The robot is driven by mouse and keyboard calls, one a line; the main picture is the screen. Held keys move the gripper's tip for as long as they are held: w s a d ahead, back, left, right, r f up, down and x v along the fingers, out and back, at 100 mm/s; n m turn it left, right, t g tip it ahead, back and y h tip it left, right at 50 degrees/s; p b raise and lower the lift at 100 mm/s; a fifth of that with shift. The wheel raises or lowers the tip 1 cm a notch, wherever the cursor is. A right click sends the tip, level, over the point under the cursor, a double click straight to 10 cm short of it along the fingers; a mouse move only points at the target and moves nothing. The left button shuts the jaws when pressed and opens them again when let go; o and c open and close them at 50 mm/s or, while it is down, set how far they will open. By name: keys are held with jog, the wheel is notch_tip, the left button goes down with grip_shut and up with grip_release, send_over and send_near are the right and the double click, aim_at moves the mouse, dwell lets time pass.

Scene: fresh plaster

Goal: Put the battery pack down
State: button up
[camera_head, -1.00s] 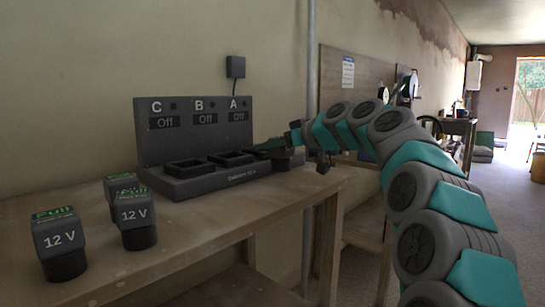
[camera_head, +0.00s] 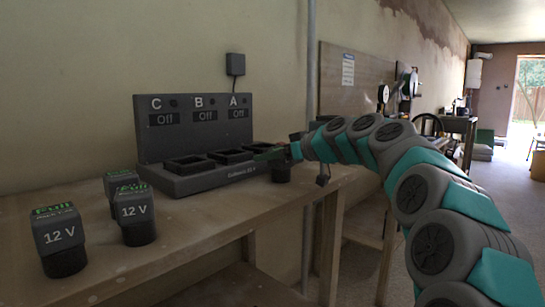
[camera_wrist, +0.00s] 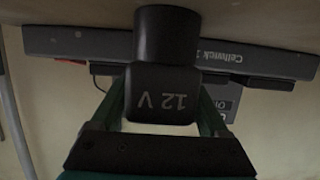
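A dark battery pack (camera_wrist: 163,95) marked 12 V sits between the two green fingers of my gripper (camera_wrist: 165,108) in the wrist view, which looks upside down. The fingers lie against its sides, so my gripper is shut on it. In the head view the pack (camera_head: 281,172) is at the right end of the charger, low over the wooden bench (camera_head: 215,222). I cannot tell whether its base touches the bench. The charger (camera_head: 205,180) has three sockets, which look empty, under panels C, B and A, all reading Off.
Several other 12 V packs with green Full labels stand at the bench's left, one in front (camera_head: 60,240) and one behind it (camera_head: 133,215). A vertical pipe (camera_head: 310,80) runs up the wall. The bench front between packs and charger is clear.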

jog(key=shift+o, duration=1.2)
jog(key=shift+r+p, duration=0.25)
jog(key=shift+p, duration=0.15)
jog(key=b+v, duration=0.2)
jog(key=v, duration=1)
